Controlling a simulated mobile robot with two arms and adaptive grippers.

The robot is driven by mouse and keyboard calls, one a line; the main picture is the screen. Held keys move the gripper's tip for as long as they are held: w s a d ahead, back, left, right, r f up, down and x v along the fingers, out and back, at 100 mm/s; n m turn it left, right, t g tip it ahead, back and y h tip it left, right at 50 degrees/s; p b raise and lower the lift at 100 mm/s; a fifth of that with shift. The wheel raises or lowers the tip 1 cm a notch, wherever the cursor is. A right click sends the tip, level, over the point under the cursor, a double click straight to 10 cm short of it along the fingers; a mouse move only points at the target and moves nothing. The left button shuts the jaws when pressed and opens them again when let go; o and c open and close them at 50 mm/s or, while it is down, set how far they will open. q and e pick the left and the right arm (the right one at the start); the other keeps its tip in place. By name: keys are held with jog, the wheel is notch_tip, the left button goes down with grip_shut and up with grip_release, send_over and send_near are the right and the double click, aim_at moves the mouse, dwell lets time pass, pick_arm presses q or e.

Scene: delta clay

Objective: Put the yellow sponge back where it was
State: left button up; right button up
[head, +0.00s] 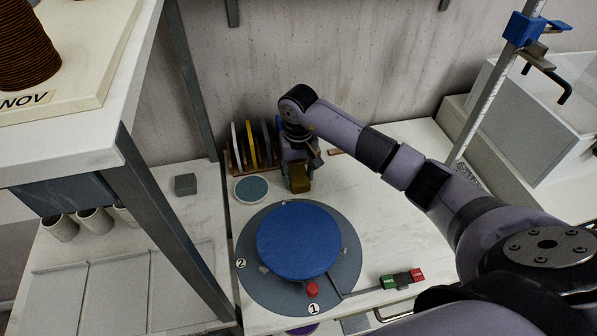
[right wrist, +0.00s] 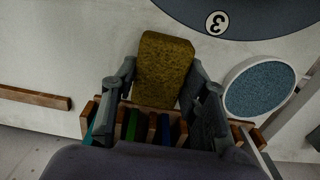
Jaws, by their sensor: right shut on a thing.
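The yellow sponge (head: 300,178) is at my right gripper (head: 298,165), behind the blue turntable disc in the head view. In the right wrist view the sponge (right wrist: 165,68) sits between the two fingers of the gripper (right wrist: 160,95), which is shut on it. The sponge looks dark yellow and blocky. Whether its underside touches the table I cannot tell. A round dish with a blue-grey top (head: 251,189) lies just left of the gripper; it also shows in the right wrist view (right wrist: 260,88). My left gripper is out of view.
A blue disc (head: 298,242) sits on a grey numbered base (head: 257,292). A wooden rack with upright coloured plates (head: 250,145) stands near the wall. A grey block (head: 185,184) is on the left table. A shelf post (head: 165,210) rises at left.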

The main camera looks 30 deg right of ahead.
aim_at(298, 175)
jog(key=shift+f, duration=0.15)
jog(key=o, duration=1.1)
jog(key=shift+r, duration=0.25)
notch_tip(298, 175, up, 12)
jog(key=b, duration=0.3)
